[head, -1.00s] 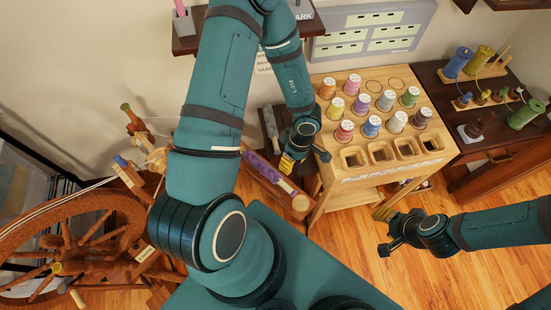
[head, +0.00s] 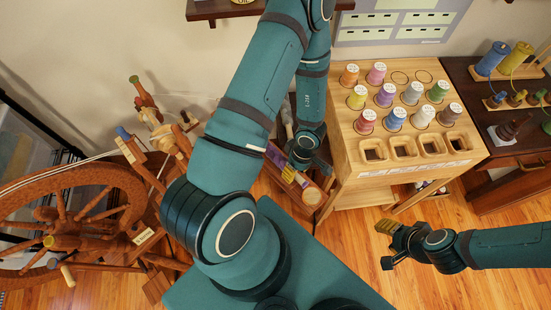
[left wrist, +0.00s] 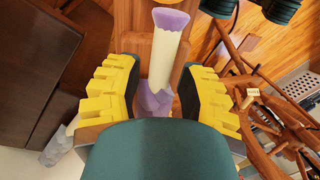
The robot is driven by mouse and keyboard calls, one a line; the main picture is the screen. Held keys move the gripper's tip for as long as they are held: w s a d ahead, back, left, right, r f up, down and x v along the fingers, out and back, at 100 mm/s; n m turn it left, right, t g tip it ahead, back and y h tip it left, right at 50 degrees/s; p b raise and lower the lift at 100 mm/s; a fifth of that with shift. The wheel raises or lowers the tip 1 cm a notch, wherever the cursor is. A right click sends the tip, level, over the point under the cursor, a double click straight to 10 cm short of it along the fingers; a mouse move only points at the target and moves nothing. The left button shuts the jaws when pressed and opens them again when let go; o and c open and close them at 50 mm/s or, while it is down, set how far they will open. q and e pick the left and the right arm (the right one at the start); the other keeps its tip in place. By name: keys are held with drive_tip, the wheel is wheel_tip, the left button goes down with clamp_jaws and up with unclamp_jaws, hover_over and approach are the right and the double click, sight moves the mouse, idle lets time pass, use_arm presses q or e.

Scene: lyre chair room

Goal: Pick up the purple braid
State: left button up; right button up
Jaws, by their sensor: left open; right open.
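The purple braid (head: 276,157), with a cream band near its lower end, lies on a narrow wooden rack left of the yarn table. My left gripper (head: 291,173) is over it in the head view and hides part of it. In the left wrist view the braid (left wrist: 165,52) shows its cream band and purple tip beyond and between the open fingers of my left gripper (left wrist: 160,80); no finger is seen closed on it. My right gripper (head: 384,240) is open and empty, low in front of the yarn table, far from the braid.
The wooden yarn table (head: 345,160) with several colored cones stands just right of my left gripper. A spinning wheel (head: 70,215) stands at the left. A dark side table (head: 470,100) stands at the right. The wood floor (head: 440,285) at the front right is clear.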

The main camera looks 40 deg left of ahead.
use_arm(q)
drive_tip(key=shift+s+f+b, duration=0.2)
drive_tip(key=shift+f+b, duration=0.2)
drive_tip(key=shift+f, duration=0.4)
clamp_jaws()
wheel_tip(320, 180, up, 9)
drive_tip(key=p, duration=0.5)
drive_tip(key=shift+f+p, duration=0.15)
drive_tip(key=shift+p, duration=0.15)
drive_tip(key=shift+r+p, duration=0.35)
drive_tip(key=shift+r, duration=0.35)
